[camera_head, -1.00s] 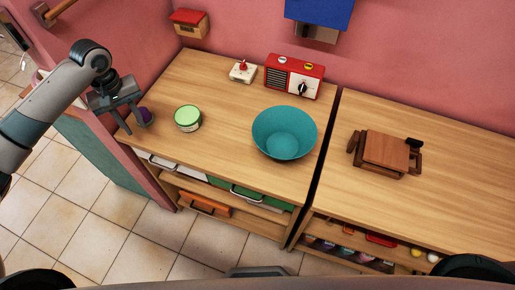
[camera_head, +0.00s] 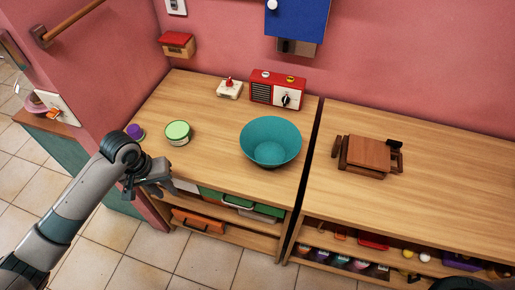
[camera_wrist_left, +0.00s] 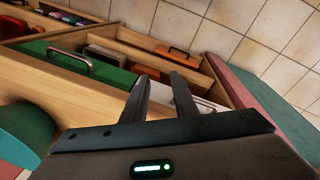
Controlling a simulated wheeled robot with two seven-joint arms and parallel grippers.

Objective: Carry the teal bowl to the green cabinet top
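The teal bowl (camera_head: 270,141) stands upright on the wooden counter left of the gap, near its right end. A curved teal shape at the lower left of the left wrist view (camera_wrist_left: 25,132) looks like the bowl. My left gripper (camera_head: 163,187) is by the counter's front left edge, well left of the bowl. In the left wrist view its fingers (camera_wrist_left: 161,78) are apart with nothing between them. My right gripper is not in view.
A green-lidded tin (camera_head: 178,133), a purple item (camera_head: 135,131), a red radio (camera_head: 277,90) and a small white device (camera_head: 229,88) share the counter. Drawers (camera_head: 238,202) lie below. Counter space between tin and bowl is clear.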

